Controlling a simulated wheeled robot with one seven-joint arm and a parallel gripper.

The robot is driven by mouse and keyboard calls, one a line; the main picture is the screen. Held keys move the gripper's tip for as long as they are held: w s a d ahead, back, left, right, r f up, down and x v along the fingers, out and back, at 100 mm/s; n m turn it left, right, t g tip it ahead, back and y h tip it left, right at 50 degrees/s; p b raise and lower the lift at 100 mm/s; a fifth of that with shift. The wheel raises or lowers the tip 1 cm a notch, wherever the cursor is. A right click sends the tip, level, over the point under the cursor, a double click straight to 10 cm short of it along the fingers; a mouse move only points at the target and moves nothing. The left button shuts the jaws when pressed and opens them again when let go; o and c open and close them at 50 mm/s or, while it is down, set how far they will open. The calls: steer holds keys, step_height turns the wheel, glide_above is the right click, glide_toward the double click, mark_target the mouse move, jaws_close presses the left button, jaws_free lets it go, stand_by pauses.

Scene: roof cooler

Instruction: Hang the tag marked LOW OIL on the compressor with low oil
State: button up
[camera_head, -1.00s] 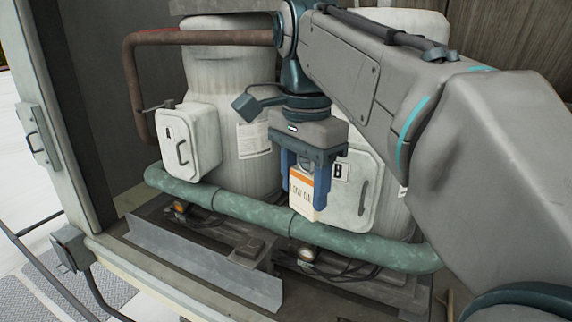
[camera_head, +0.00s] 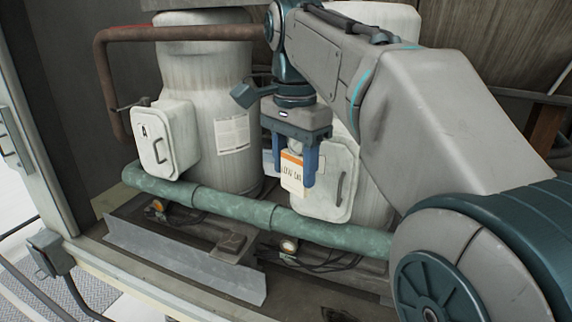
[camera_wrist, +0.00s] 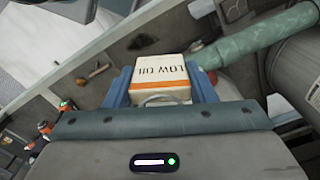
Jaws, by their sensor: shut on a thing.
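My gripper (camera_head: 294,172) is shut on the LOW OIL tag (camera_head: 292,175), a cream tag with an orange band. The tag's lettering reads clearly in the wrist view (camera_wrist: 172,75), between my blue fingers. The tag hangs in front of the right compressor (camera_head: 375,190), whose white box (camera_head: 328,185) is partly hidden by my gripper and tag; its letter is covered now. The left compressor (camera_head: 205,95) bears a white box marked A (camera_head: 165,140).
A green pipe (camera_head: 235,207) runs across the front of both compressors. A rusty pipe (camera_head: 105,90) bends down at the left. A grey metal rail (camera_head: 180,262) and a small brown block (camera_head: 231,243) lie in front. A cabinet post stands at the left.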

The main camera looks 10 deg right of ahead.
steer(key=w+d, duration=0.1)
steer(key=w, duration=0.1)
steer(key=w+d+f+p, duration=0.1)
steer(key=w+d, duration=0.1)
stand_by(0.6)
steer(key=shift+f, duration=0.2)
stand_by(0.5)
steer(key=o, duration=1.1)
steer(key=shift+c, duration=0.2)
steer(key=shift+r, duration=0.1)
